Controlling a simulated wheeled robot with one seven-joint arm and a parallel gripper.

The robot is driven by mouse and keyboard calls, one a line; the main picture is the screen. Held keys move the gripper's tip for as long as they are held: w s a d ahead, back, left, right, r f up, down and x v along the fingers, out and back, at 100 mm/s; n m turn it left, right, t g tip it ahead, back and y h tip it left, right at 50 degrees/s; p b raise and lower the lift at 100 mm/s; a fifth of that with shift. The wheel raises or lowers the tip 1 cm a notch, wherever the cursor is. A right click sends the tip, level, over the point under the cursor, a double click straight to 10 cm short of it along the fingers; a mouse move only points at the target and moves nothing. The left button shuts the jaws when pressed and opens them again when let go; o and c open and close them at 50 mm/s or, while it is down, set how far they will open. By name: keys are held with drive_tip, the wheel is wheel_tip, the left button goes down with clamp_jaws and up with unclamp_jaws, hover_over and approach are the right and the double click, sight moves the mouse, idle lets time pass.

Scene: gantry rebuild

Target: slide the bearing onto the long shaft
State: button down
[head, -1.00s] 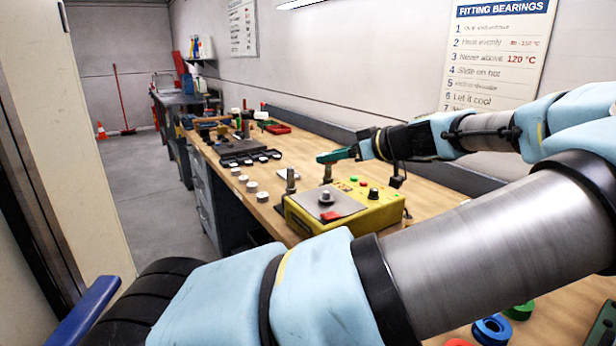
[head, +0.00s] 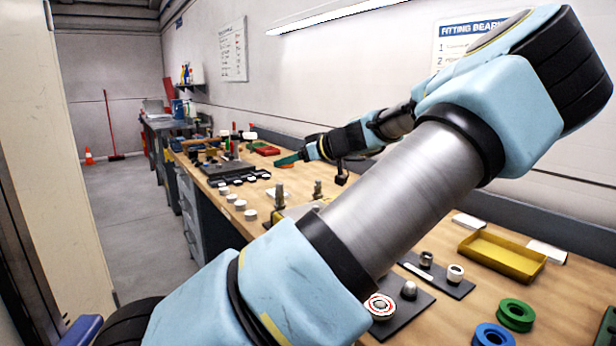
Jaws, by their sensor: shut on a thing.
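My gripper (head: 276,163) reaches out over the workbench from the right. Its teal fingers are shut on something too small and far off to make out. Below it a metal post (head: 279,195) stands upright, with a second upright post (head: 317,188) to its right. I cannot tell whether either is the long shaft. Thin upright rods (head: 234,143) also stand farther back. A ring with a red and white face (head: 380,306) lies on a dark plate at the front, beside a short metal stub (head: 409,290). I cannot tell which ring is the task's bearing.
My arm hides most of the yellow device on the bench. Several white round pieces (head: 240,204) line the bench's left edge, near a dark tray (head: 232,178). A yellow tray (head: 501,255), a green ring (head: 515,315) and a blue ring (head: 492,336) are at right.

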drive_tip(key=shift+w+a, duration=0.8)
drive_tip(key=shift+w, duration=0.05)
drive_tip(key=shift+f+b, duration=0.35)
drive_tip(key=shift+f+b, duration=1.55)
drive_tip(key=shift+f, duration=1.1)
drive_tip(key=shift+f+b, duration=0.3)
drive_tip(key=shift+b, duration=0.05)
drive_tip(key=shift+c, duration=0.2)
unclamp_jaws()
drive_tip(key=shift+s, duration=0.1)
drive_tip(key=b+v, duration=0.2)
drive_tip(key=v, duration=0.8)
drive_tip(key=shift+s+d+r, duration=0.1)
drive_tip(key=shift+s+d, duration=0.15)
